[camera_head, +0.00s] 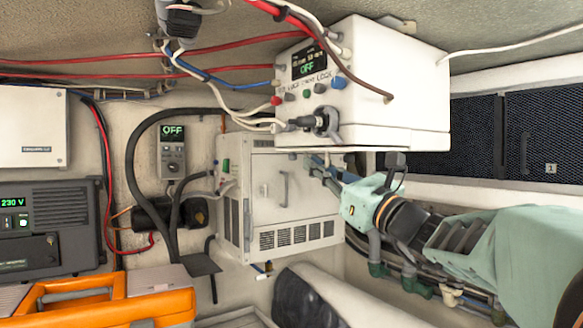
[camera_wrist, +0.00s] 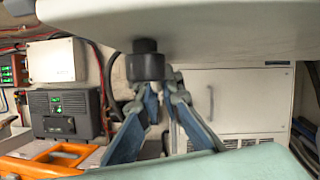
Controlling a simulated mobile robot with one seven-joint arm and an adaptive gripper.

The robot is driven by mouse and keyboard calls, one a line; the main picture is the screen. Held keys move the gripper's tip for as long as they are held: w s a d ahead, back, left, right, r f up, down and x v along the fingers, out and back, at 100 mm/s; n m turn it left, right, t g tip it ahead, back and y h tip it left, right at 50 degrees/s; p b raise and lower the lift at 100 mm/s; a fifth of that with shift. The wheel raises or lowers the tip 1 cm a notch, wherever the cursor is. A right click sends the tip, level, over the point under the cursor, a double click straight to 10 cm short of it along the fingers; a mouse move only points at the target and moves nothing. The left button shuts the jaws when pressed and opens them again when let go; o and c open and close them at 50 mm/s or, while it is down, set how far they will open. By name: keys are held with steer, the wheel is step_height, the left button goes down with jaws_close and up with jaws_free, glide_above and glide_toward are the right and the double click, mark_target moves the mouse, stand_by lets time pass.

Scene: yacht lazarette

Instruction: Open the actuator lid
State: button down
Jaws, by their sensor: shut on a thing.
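I cannot tell for sure which part is the actuator lid. A white box (camera_head: 388,92) with a display reading OFF and lettering that includes LOCK hangs at the upper middle. A black lever (camera_head: 322,122) sticks out of its front. My gripper (camera_head: 318,168) is just below this box, in front of the grey cabinet's upper part. In the wrist view, the box's pale underside (camera_wrist: 230,28) fills the top, with a black round knob (camera_wrist: 145,66) below it. My gripper's blue fingers (camera_wrist: 160,95) converge by the knob.
A grey cabinet (camera_head: 270,215) with a handle and vents stands behind my gripper. Red, blue and white cables run around the white box. A grey 230 V unit (camera_head: 45,225) and an orange case (camera_head: 120,305) are at the left. Pipes run beneath my arm.

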steer(key=w+d+f+n+g, duration=0.2)
steer(key=d+f+n, duration=0.1)
steer(key=n, duration=0.3)
steer(key=w+d+f+n+g+b, duration=0.1)
steer(key=w+d+f+n+g, duration=0.2)
steer(key=d+n, duration=0.2)
steer(key=w+d+f+n+g+y+b, duration=0.1)
steer(key=w+d+f+n+g, duration=0.1)
steer(key=d+n, duration=0.3)
steer(key=shift+w+f+n+g, duration=0.3)
steer(key=shift+f+n, duration=0.45)
steer(key=shift+n, duration=1.25)
steer(key=c, duration=2.1)
jaws_free()
